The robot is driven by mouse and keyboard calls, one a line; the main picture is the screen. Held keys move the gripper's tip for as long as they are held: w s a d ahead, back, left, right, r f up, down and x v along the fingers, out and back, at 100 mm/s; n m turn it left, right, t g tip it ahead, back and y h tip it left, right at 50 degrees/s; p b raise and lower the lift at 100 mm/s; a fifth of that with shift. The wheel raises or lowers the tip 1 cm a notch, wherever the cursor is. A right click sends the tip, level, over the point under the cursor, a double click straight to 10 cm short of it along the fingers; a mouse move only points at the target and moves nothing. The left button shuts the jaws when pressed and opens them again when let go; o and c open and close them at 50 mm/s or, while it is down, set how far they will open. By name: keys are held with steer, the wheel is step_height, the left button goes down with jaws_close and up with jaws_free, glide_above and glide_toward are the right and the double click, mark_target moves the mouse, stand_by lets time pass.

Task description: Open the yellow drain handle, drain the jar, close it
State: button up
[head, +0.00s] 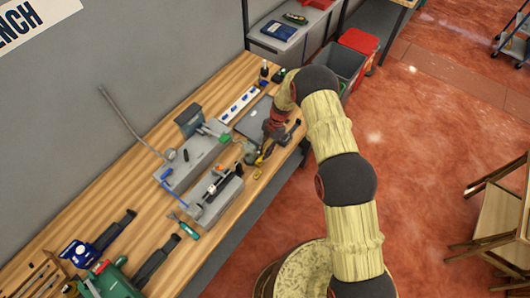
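My gripper (264,154) hangs over the right end of the wooden workbench, pointing down. It is small and dark here, and I cannot tell whether its fingers are open or shut. A small yellow piece (259,161) shows right at the fingertips; it may be the yellow drain handle, but I cannot tell whether the gripper touches it. No jar can be made out clearly; the arm and gripper hide part of that area.
The workbench (85,217) carries a grey fixture with a blue lever (170,190), a grey vise-like block (215,200), a green-handled tool (186,229) and a white power strip (238,104).

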steer(key=o, duration=0.4)
steer(key=shift+o, duration=0.2)
steer(key=shift+w+r, duration=0.1)
steer(key=v, duration=0.7)
steer(key=shift+r, duration=0.35)
steer(key=shift+d, duration=0.1)
